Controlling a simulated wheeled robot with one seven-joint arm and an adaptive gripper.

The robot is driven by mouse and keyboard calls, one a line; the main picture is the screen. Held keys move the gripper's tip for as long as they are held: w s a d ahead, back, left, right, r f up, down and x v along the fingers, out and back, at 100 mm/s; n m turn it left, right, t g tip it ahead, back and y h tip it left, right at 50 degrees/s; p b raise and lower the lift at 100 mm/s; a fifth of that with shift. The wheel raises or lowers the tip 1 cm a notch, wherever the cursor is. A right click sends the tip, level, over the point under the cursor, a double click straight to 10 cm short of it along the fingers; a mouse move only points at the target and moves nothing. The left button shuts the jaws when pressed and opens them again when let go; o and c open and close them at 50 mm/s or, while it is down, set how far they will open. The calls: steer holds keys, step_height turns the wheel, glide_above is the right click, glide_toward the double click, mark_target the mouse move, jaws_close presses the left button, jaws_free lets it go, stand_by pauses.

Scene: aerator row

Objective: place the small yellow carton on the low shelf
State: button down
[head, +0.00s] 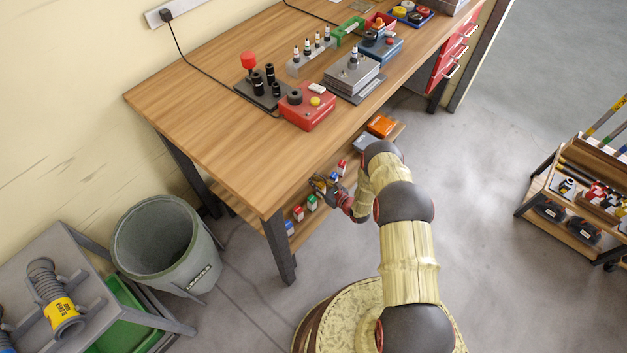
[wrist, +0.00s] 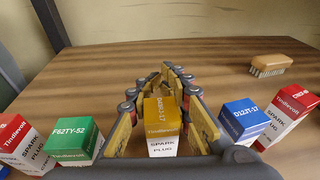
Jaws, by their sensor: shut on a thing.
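The small yellow carton (wrist: 162,118), with a white lower part lettered "SPARK PLUG", sits between the fingers of my gripper (wrist: 164,98) in the wrist view. The fingers are shut on it, and it looks upright. The low shelf (wrist: 222,78) is a wooden board under the workbench; the carton is at its surface, but I cannot tell if its base touches. In the head view my gripper (head: 325,186) reaches in at the shelf's front edge, and the yellow carton is not clearly visible there.
In the wrist view a green carton (wrist: 76,142) and a red carton (wrist: 22,142) stand left. A blue carton (wrist: 245,120) and another red carton (wrist: 290,115) stand right, near my fingers. A brush (wrist: 269,64) lies behind. The workbench (head: 215,95) overhangs the shelf; its leg (head: 279,248) stands nearby.

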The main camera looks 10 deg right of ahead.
mark_target(323, 187)
steer(key=c, duration=1.7)
jaws_free()
steer(key=shift+f, duration=0.1)
steer(key=shift+o, duration=0.4)
steer(key=shift+r, duration=0.2)
steer(key=p+v, duration=0.4)
steer(key=v, duration=0.8)
steer(key=shift+f, duration=0.1)
